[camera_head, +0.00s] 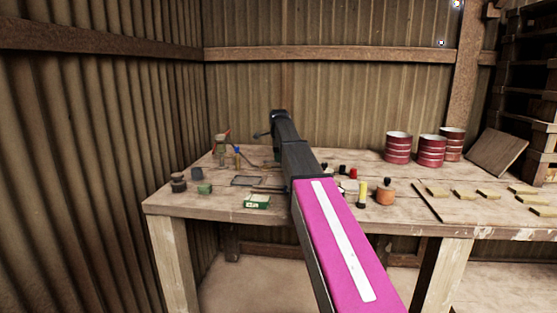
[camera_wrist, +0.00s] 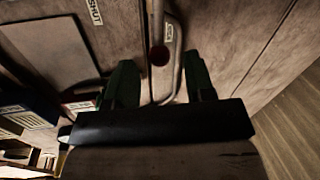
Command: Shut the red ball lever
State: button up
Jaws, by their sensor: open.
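In the wrist view a small dark red ball (camera_wrist: 160,56) shows on a grey metal lever (camera_wrist: 157,20). My gripper (camera_wrist: 158,68) is open, with one dark green finger on each side of the ball. I cannot tell how far the ball is beyond the fingertips, and I see no clear contact. In the head view my arm hides the gripper, and I cannot make out the red ball there.
A white label reading SHUT (camera_wrist: 93,11) is at the upper left of the wrist view, and a smaller label (camera_wrist: 169,36) is right of the lever. In the head view the wooden table (camera_head: 190,206) carries a green box (camera_head: 257,202), an orange pot (camera_head: 385,197) and red cans (camera_head: 397,149).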

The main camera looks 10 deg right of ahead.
jog(key=shift+w+f, duration=0.15)
jog(key=shift+f, duration=0.8)
grip_shut()
